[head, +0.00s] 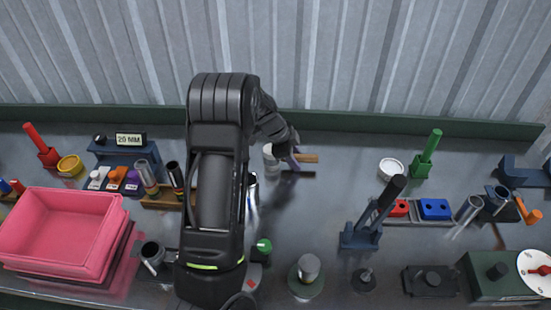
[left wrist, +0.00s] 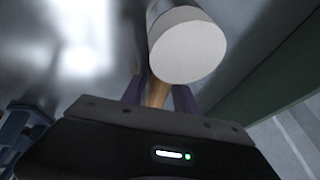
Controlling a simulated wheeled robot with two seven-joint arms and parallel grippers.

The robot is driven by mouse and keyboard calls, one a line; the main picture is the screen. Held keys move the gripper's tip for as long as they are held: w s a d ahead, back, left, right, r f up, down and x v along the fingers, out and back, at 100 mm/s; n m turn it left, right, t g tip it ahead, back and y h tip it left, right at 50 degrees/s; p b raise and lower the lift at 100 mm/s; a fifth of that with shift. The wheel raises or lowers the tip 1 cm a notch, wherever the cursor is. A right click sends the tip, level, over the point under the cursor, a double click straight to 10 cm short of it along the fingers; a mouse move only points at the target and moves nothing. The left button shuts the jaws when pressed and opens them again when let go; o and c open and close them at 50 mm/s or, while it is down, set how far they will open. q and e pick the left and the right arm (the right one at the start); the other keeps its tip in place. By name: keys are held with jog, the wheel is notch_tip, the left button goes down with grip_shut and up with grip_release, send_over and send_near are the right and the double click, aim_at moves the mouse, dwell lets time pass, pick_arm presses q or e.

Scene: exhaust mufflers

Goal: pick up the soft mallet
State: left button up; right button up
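The soft mallet has a white cylindrical head (head: 270,153) and a wooden handle (head: 307,158). It is near the back of the bench, right of my left arm. My left gripper (head: 290,158) is at the handle, just beside the head. In the left wrist view the white head (left wrist: 188,46) shows large, with the wooden handle (left wrist: 157,92) between the two purple fingers (left wrist: 158,95). The fingers look closed on the handle. A dark shadow lies below the handle, apart from it. My right gripper is not in view.
A pink bin (head: 65,228) stands at the left. A dark blue stand with a black handle (head: 362,235) is right of centre. A white round container (head: 391,168) and a green post (head: 428,155) stand at the back right. The bench around the mallet is clear.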

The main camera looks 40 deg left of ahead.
aim_at(295, 155)
pick_arm(q)
jog(key=shift+c, duration=0.4)
grip_shut()
jog(key=shift+r, duration=0.15)
jog(key=shift+r, duration=0.5)
notch_tip(295, 155, up, 17)
jog(key=p, duration=0.1)
jog(key=shift+f, duration=0.15)
dwell(0.7)
